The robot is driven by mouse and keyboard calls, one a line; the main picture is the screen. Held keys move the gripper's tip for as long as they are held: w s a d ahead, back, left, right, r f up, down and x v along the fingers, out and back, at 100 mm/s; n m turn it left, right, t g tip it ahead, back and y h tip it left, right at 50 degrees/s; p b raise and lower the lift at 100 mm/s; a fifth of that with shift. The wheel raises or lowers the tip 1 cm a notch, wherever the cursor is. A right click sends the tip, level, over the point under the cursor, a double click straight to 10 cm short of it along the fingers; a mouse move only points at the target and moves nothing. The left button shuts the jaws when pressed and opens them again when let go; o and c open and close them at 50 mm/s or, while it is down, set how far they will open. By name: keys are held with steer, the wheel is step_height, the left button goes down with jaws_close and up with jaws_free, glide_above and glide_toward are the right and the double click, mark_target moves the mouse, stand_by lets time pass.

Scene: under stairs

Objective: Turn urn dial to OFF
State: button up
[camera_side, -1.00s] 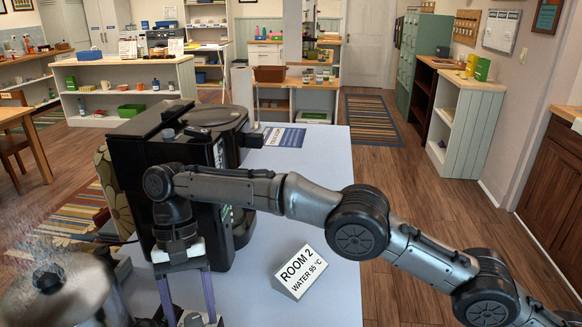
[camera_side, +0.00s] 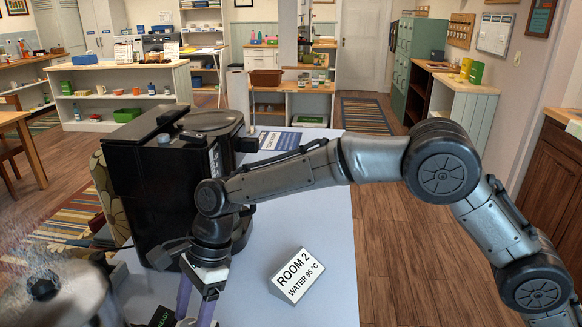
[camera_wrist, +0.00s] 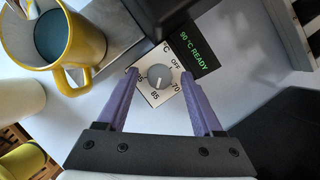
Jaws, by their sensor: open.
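The urn dial (camera_wrist: 159,76) is a round grey knob on a pale plate marked OFF, 70, 85 and 95. Its pointer line appears to face roughly toward 85, in the wrist view. My gripper (camera_wrist: 158,72) is open, with one purple finger on each side of the dial; I cannot tell whether either touches it. A black display (camera_wrist: 194,52) beside the dial reads "90 °C READY" in green. In the side view my gripper (camera_side: 196,312) points down at the lower edge, near the steaming metal urn (camera_side: 55,298); the dial is mostly cut off there.
A yellow mug (camera_wrist: 92,45) with dark contents stands close to the left finger in the wrist view. A black coffee machine (camera_side: 160,185) stands behind my gripper.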

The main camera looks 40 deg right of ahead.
steer(key=d+r+m+t, duration=0.1)
steer(key=d+r, duration=0.5)
steer(key=r, duration=0.4)
steer(key=d+r+t, duration=0.1)
steer(key=d+r, duration=0.4)
steer(key=r, duration=0.5)
steer(key=s+d+r+t, duration=0.1)
steer(key=s+d+r, duration=0.2)
steer(key=d, duration=0.4)
steer(key=shift+s+d+r, duration=0.15)
steer(key=shift+r, duration=0.05)
steer(key=w+a+f+g, duration=0.1)
steer(key=a+f, duration=0.5)
steer(key=f, duration=0.2)
steer(key=w+a+f+g, duration=0.1)
steer(key=a+f, duration=0.5)
steer(key=f, duration=0.2)
steer(key=w+a+f+n+g, duration=0.1)
steer(key=a+f, duration=0.5)
steer(key=f, duration=0.2)
steer(key=shift+w+a, duration=0.1)
steer(key=shift+w, duration=0.05)
